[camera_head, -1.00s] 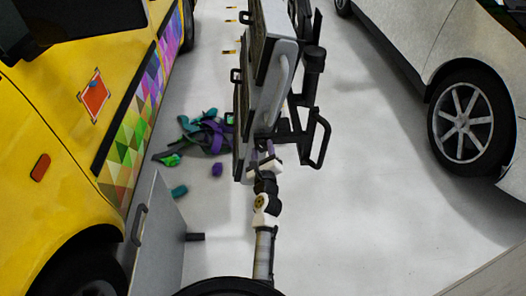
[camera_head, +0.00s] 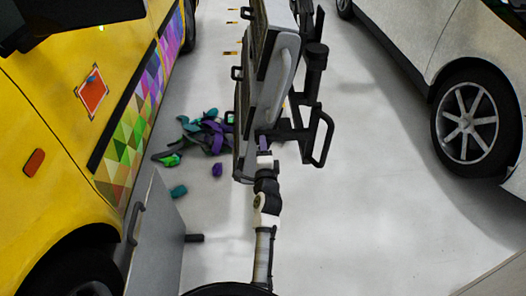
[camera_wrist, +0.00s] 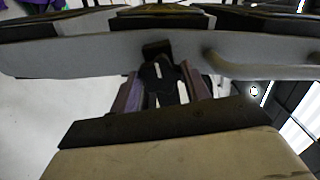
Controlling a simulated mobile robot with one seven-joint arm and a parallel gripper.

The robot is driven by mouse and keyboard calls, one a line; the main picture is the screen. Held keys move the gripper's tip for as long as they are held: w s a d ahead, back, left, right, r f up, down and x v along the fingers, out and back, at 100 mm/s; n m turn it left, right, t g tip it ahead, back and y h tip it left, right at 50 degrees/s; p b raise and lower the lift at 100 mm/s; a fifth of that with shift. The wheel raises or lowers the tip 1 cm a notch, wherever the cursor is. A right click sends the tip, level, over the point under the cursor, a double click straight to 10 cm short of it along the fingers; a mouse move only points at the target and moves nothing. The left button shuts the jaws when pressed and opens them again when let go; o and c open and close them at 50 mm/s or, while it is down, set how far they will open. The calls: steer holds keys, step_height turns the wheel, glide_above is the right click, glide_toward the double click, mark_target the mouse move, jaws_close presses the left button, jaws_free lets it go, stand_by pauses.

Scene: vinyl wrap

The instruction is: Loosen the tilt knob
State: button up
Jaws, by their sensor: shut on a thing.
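My gripper (camera_head: 264,146) is at the panel's lower edge. In the wrist view my gripper (camera_wrist: 165,85) has its two purplish fingers on either side of a small dark part, which I take to be the tilt knob (camera_wrist: 155,70). The fingers are closed on it. Its far side is hidden, and in the head view the knob cannot be made out.
A yellow vehicle (camera_head: 60,120) with a coloured wrap stands at left, with a grey cart panel (camera_head: 155,235) beside it. Vinyl scraps (camera_head: 205,135) lie on the floor. A white car (camera_head: 430,50) stands at right.

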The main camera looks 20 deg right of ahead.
steer(key=shift+f+n+b, duration=0.15)
steer(key=shift+n+b, duration=1.45)
steer(key=shift+n, duration=1.3)
steer(key=o, duration=1)
steer(key=shift+s, duration=0.15)
